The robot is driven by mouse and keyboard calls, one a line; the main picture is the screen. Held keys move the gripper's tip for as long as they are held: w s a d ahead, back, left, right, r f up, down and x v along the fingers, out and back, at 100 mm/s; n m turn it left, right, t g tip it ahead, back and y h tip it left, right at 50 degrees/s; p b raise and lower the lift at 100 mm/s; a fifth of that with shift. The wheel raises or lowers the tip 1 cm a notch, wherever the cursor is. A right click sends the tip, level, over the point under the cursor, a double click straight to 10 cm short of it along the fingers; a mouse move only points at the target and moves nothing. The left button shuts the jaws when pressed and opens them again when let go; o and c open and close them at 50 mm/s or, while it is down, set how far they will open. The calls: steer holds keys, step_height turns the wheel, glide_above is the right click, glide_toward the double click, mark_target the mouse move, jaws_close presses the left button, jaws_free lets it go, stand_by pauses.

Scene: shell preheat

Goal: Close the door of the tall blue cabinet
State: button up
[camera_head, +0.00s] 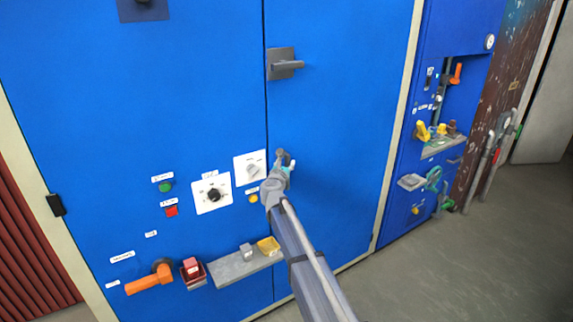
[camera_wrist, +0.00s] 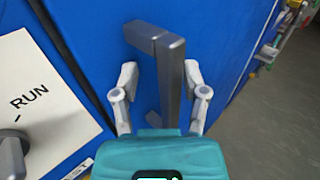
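The tall blue cabinet (camera_head: 110,90) fills the left and middle of the head view. Its right door (camera_head: 340,110) meets the left panel at a narrow dark seam and looks flush or nearly flush; I cannot tell whether it is fully shut. A grey handle (camera_wrist: 170,75) on the blue surface shows in the wrist view. My gripper (camera_wrist: 160,75) is open, with one finger on each side of this handle and gaps showing beside it. In the head view my gripper (camera_head: 281,165) is at the door beside the seam and largely hides that handle.
Another grey handle (camera_head: 285,65) is higher on the door. A white RUN plate with a knob (camera_wrist: 45,105) is close on the left. An orange handle (camera_head: 150,278) and a grey shelf (camera_head: 240,266) are lower left. Clear floor (camera_head: 450,270) lies to the right.

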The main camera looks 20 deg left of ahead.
steer(key=v, duration=1.1)
steer(key=shift+s, duration=0.3)
steer(key=w+d+r+n+g+y+p, duration=0.1)
steer(key=d+r+n+y, duration=0.1)
steer(key=d+n+y, duration=0.3)
steer(key=w+d+r+n+g+p, duration=0.1)
steer(key=d+r+n+p, duration=0.1)
steer(key=n, duration=0.4)
steer(key=s+d+f+n+g+p, duration=0.1)
steer(key=d+f+n+g+p, duration=0.15)
steer(key=d+n, duration=0.35)
steer(key=s+d+f+n+g+p, duration=0.1)
steer(key=d+f+n+g, duration=0.15)
steer(key=d+n, duration=0.4)
steer(key=s+d+f+n+g+h+p, duration=0.1)
steer(key=s+d, duration=0.5)
steer(key=d, duration=0.6)
steer(key=s+d+f+n+g+h+p, duration=0.2)
steer(key=s+d+n+g+h, duration=0.3)
steer(key=d, duration=0.6)
steer(key=s+d+f+n+g+h+p, duration=0.1)
steer(key=s+d+f+n+g+h, duration=0.1)
steer(key=s+d, duration=0.6)
steer(key=d+f+n+g, duration=0.1)
steer(key=d+n+g, duration=0.1)
steer(key=d, duration=0.2)
steer(key=shift+d+g+h+p, duration=0.3)
steer(key=shift+d+h+p, duration=0.05)
steer(key=shift+h+p, duration=0.05)
